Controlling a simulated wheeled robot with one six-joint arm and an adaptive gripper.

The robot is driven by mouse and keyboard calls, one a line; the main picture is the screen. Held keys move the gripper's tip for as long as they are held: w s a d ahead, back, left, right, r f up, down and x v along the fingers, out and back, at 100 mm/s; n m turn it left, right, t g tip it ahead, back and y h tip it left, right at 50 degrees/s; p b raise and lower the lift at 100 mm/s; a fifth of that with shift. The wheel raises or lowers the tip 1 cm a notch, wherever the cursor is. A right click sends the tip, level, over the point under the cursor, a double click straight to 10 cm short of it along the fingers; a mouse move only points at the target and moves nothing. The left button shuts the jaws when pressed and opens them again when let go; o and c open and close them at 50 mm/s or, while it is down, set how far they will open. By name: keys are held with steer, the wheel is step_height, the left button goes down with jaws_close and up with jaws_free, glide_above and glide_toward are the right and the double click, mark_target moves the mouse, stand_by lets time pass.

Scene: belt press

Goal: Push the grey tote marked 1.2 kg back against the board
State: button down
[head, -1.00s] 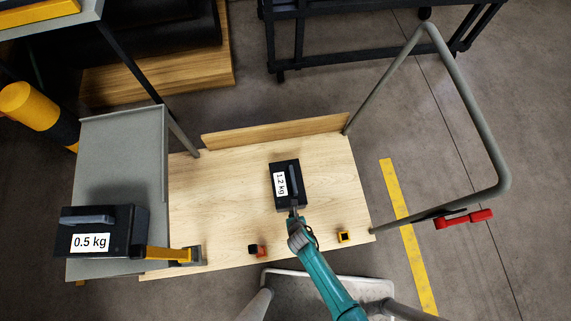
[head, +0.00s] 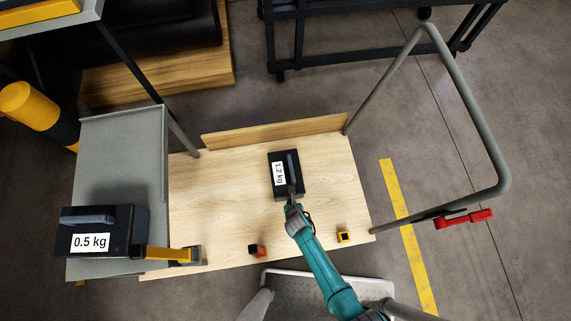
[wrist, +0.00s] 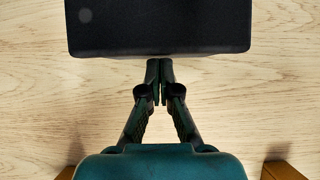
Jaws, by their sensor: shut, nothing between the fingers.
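The tote marked 1.2 kg (head: 284,178) looks dark grey to black, with a white label and a handle on top. It stands on the pale wooden table, and bare wood shows between its far side and the upright wooden board (head: 275,132) at the back edge. My gripper (head: 292,198) is shut and empty at the tote's near side. In the wrist view the closed fingertips (wrist: 160,66) meet the lower edge of the dark tote (wrist: 160,28) near its middle and seem to touch it. The tote's far side is out of the wrist view.
A black tote marked 0.5 kg (head: 120,225) stands at the left over a grey surface (head: 122,150), beside a yellow bar (head: 168,254). A small red-and-black block (head: 257,250) and a yellow-and-black block (head: 343,236) sit near the front edge. A grey rail (head: 470,100) bounds the right.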

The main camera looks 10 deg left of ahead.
mark_target(287, 181)
steer(key=shift+w+a, duration=0.3)
steer(key=shift+w, duration=0.65)
steer(key=shift+w+a, duration=0.35)
steer(key=shift+w, duration=0.85)
steer(key=shift+w+a, duration=0.35)
steer(key=shift+w, duration=0.85)
steer(key=shift+w+a, duration=0.35)
steer(key=shift+w, duration=0.85)
steer(key=shift+s+d, duration=0.25)
steer(key=shift+s, duration=0.6)
steer(key=shift+s+d, duration=0.25)
steer(key=shift+s, duration=0.6)
steer(key=shift+s+d, duration=0.25)
steer(key=shift+s, duration=0.6)
steer(key=shift+r, duration=3.5)
